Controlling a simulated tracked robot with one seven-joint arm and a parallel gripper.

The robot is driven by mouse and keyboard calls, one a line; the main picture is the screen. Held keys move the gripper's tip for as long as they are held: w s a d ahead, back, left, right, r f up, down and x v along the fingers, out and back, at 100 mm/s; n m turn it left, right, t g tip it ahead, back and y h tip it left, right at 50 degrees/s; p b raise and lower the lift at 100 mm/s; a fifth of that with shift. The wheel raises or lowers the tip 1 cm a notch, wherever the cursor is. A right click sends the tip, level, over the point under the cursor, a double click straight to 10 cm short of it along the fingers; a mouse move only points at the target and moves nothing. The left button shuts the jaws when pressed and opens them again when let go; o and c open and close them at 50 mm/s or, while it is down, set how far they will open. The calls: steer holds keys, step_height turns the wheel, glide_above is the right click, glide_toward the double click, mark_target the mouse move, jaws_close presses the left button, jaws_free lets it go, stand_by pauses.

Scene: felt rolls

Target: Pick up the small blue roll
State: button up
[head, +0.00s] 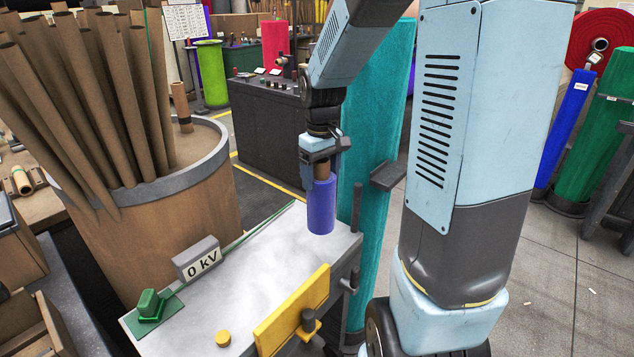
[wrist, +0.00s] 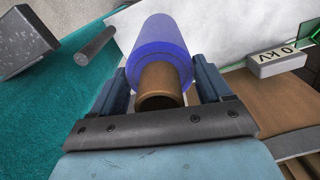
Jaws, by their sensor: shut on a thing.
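The small blue roll (head: 321,207) is a short blue-violet felt cylinder on a brown cardboard core. My gripper (head: 321,165) is shut on the core, which sticks out of its top end. The roll hangs upright below my gripper, over the far right part of the white table top (head: 262,262). I cannot tell for sure whether its lower end touches the table. In the wrist view the blue roll (wrist: 156,48) points away between the fingers of my gripper (wrist: 160,88), and its core end faces the camera.
A tall teal roll (head: 378,110) stands close behind the blue roll. A yellow plate (head: 292,310) lines the table's front edge. A "0 kV" sign (head: 197,258) and a green block (head: 152,305) are on the left side. A large drum (head: 160,220) of cardboard tubes stands left.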

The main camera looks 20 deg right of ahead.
steer(key=s+r, duration=0.5)
steer(key=s, duration=0.4)
steer(key=shift+s+a, duration=0.15)
steer(key=shift+s, duration=0.25)
steer(key=shift+f, duration=0.1)
